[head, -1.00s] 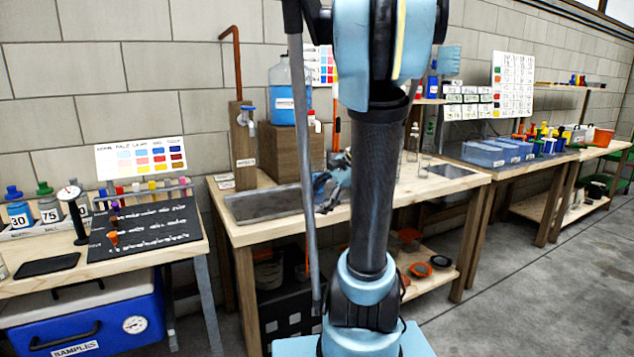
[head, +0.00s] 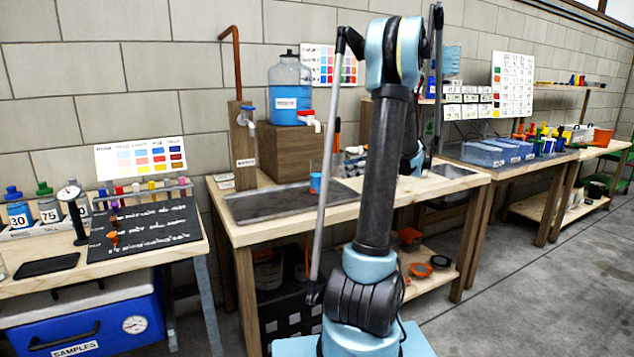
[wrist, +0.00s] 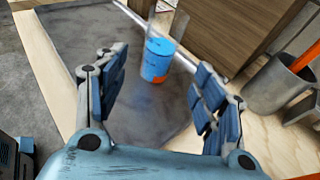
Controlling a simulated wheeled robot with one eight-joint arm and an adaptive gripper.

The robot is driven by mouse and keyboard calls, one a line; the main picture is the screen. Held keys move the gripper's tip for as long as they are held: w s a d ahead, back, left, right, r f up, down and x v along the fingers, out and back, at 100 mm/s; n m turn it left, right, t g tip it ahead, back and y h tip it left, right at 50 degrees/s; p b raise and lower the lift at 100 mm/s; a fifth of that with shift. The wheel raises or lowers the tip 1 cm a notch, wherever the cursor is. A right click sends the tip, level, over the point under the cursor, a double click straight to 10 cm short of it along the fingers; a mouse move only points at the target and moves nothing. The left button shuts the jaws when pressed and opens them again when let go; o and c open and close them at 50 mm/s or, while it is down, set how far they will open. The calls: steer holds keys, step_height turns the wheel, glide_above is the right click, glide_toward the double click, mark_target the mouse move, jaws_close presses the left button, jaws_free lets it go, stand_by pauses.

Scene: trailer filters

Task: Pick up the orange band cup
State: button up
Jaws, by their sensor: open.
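A cup (wrist: 156,60), mostly blue with an orange patch low on its side, stands on the grey tray (wrist: 75,35) in the wrist view. A small blue cup (head: 315,184), apparently the same one, shows on the tray in the head view; no orange band is clear there. My gripper (wrist: 157,70) is open in the wrist view, with one finger on each side of the cup in the picture. The cup lies ahead of the fingers and no contact shows. In the head view my gripper (head: 357,160) is partly hidden behind my arm.
A grey container (wrist: 272,88) with an orange item stands right of the gripper. A wooden block (head: 292,152) carrying a blue-filled jug (head: 290,95) is behind the tray. A tap on a wooden post (head: 242,150) stands at the left. The near tray surface is clear.

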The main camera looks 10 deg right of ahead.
glide_above(321, 192)
steer(key=w, duration=0.1)
steer(key=f, duration=0.3)
steer(key=shift+w+f, duration=0.2)
steer(key=shift+x, duration=2.75)
steer(key=shift+w+r, duration=0.1)
steer(key=shift+w, duration=0.05)
steer(key=c, duration=1.3)
steer(key=shift+c, duration=1)
